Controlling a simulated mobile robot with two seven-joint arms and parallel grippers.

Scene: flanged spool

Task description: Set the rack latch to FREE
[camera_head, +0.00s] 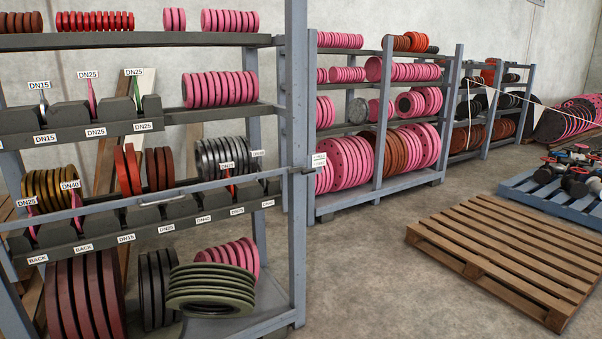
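The near rack (298,230) fills the left half of the head view, with grey posts and dark shelves. A thin grey bar (130,205) runs across the front of its middle shelves to the right front post. At that post, the bar's end meets a small latch-like fitting (304,171). A small white label (319,160) sits just above it; its text is too small to read. I cannot tell which setting the latch is in. Neither of my grippers is in view.
Labelled slots hold discs on the near rack, and green flanges (212,284) lie at its bottom. More racks (375,205) of pink flanges stand behind. An empty wooden pallet (505,250) and a blue pallet (550,200) are on the right. The floor between is clear.

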